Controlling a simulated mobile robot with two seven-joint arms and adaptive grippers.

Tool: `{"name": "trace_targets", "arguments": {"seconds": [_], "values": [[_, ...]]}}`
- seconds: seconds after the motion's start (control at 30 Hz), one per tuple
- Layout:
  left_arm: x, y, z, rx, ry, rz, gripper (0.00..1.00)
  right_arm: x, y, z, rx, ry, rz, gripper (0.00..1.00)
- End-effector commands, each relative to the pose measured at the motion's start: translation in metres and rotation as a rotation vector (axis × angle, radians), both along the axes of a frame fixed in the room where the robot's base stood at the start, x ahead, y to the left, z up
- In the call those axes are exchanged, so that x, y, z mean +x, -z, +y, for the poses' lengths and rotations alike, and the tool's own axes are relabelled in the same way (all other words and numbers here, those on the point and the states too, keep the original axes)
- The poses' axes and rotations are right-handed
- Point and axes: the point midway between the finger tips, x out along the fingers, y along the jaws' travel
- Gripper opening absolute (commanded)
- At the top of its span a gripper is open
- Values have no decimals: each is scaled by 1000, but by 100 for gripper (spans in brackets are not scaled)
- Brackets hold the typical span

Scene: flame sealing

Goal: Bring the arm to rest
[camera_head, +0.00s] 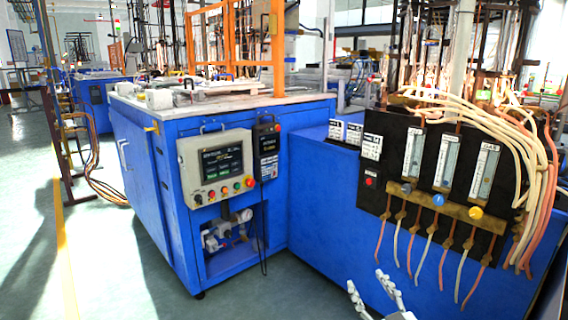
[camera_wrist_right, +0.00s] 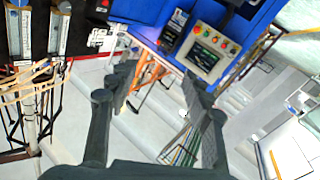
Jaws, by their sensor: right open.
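My right gripper (camera_head: 370,293) shows at the bottom of the head view, right of centre, low in front of the blue cabinet (camera_head: 325,215). Its two pale fingers are spread apart with nothing between them. In the right wrist view, the gripper (camera_wrist_right: 160,90) is also open and empty, its dark fingers reaching up the picture. The rest of the right arm is mostly out of the head view. My left gripper is not in view.
A blue machine carries a control panel (camera_head: 218,168) with a screen and coloured buttons. A black flowmeter board (camera_head: 408,180) with valves and hanging hoses (camera_head: 541,180) stands at the right. Open floor (camera_head: 105,265) lies at the left.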

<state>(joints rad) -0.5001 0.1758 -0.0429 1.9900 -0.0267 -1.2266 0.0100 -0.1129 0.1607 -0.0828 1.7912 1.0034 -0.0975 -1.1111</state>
Motion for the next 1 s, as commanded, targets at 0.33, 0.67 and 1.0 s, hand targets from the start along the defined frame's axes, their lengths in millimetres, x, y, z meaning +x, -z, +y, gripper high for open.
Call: {"name": "trace_targets", "arguments": {"seconds": [0.33,0.67,1.0], "values": [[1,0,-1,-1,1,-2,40,102,66,-79,-116,85,131,50],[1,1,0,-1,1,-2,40,171,92,-190,-188,219,256,50],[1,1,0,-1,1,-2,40,166,147,-213,-172,171,535,50]]}}
